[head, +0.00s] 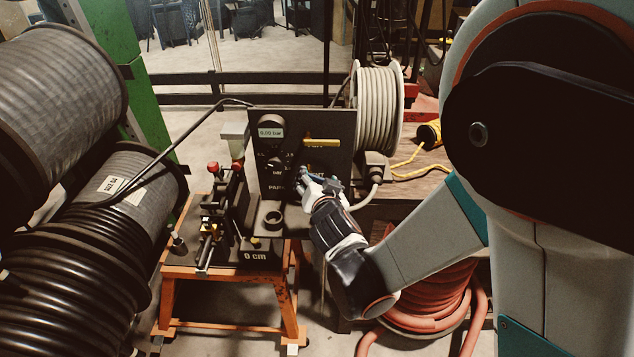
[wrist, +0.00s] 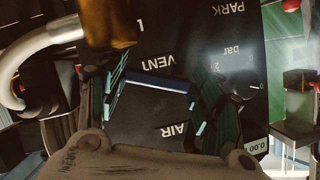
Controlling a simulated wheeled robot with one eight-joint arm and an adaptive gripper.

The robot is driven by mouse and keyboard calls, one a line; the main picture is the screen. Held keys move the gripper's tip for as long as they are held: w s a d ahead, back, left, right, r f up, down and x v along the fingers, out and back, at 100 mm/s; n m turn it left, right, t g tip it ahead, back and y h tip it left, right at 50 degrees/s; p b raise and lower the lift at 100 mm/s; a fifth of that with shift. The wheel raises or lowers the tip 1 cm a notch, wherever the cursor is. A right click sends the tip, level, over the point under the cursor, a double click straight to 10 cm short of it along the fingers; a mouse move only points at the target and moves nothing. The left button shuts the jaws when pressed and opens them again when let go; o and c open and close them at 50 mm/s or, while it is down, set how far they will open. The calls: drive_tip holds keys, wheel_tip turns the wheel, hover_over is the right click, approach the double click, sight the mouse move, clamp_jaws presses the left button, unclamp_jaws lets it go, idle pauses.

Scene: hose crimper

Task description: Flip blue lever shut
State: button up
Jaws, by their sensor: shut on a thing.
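The dark control panel (head: 335,118) stands upright on the bench, with a pressure readout and AIR, VENT and PARK labels. My gripper (head: 308,180) is at the panel's lower right, by the VENT label, and covers what is there in the head view. In the wrist view, the blue lever (wrist: 157,84) shows as a short blue bar with a pale edge. It spans between the two fingers of my gripper (wrist: 160,98), which are shut on it. The panel (wrist: 160,30) lies right behind, its lettering upside down between VENT and AIR.
A yellow handle (head: 322,142) sits on the panel above my gripper. A pale hose reel (head: 379,108) stands right of the panel. A crimping fixture (head: 222,215) is on the orange stand (head: 167,300) at left. A brass-coloured part (wrist: 112,22) is close to the fingers.

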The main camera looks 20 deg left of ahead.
drive_tip(key=n+h, duration=0.1)
drive_tip(key=r+n+h, duration=0.1)
drive_tip(key=n, duration=0.1)
drive_tip(key=shift+d+h, duration=0.2)
drive_tip(key=shift+h, duration=0.1)
drive_tip(key=o, duration=1)
drive_tip(key=shift+r, duration=0.1)
drive_tip(key=shift+v, duration=4.05)
drive_tip(key=shift+s+a, duration=0.1)
